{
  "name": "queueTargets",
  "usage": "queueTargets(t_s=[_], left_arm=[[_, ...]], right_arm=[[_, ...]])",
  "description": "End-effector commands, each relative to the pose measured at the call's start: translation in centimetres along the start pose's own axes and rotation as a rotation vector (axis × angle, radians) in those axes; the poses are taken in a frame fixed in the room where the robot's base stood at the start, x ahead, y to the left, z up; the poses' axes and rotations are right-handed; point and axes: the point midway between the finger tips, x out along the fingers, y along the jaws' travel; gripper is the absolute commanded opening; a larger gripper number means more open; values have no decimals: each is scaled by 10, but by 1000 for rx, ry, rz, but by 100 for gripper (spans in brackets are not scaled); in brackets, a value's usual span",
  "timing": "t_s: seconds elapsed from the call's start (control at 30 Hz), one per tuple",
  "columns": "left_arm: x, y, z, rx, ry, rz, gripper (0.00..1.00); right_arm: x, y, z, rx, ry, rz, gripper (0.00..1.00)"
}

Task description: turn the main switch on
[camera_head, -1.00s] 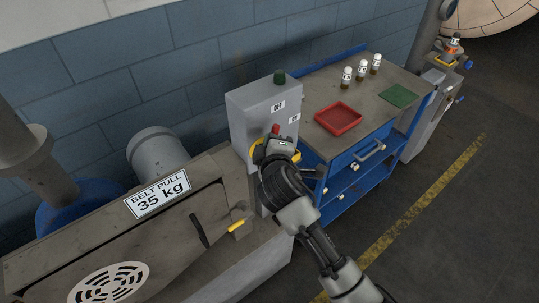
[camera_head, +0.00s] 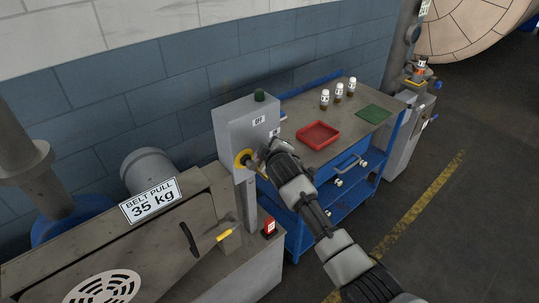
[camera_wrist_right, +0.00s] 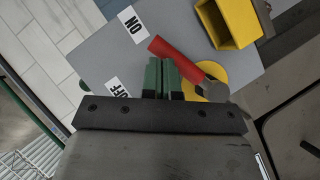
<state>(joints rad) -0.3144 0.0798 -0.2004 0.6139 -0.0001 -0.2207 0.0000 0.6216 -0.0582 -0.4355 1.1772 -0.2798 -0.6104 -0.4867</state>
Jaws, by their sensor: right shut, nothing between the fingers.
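The main switch is a grey box (camera_head: 232,125) on a post, with a yellow disc (camera_head: 242,158) on its front. The wrist view shows its red handle (camera_wrist_right: 178,60) on the yellow disc (camera_wrist_right: 207,72), slanting up-left towards the ON label (camera_wrist_right: 132,20). The OFF label (camera_wrist_right: 113,88) is lower left of the handle tip. My right gripper (camera_head: 258,160) is at the front of the box, beside the disc, and hides the handle in the head view. Its green fingertips (camera_wrist_right: 161,78) are together and empty, just left of the handle; contact is unclear. My left gripper is not in view.
A blue cart (camera_head: 340,185) stands right of the box, with a red tray (camera_head: 318,135), small bottles and a green mat (camera_head: 374,114). A machine with a belt-pull sign (camera_head: 150,199) is at the left.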

Motion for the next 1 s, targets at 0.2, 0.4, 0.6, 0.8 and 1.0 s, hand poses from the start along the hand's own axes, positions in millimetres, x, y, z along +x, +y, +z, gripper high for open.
queueTargets(t_s=[0.2,0.4,0.6,0.8,1.0], left_arm=[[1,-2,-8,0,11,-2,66],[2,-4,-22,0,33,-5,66],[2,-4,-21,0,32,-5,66],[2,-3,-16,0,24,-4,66],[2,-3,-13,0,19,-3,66]], right_arm=[[9,-2,7,-7,-1,3,0],[12,-5,12,-7,-1,4,0],[14,-6,13,-8,-1,4,0],[14,-6,14,-8,-2,3,0],[14,-6,14,-9,-3,3,0]])
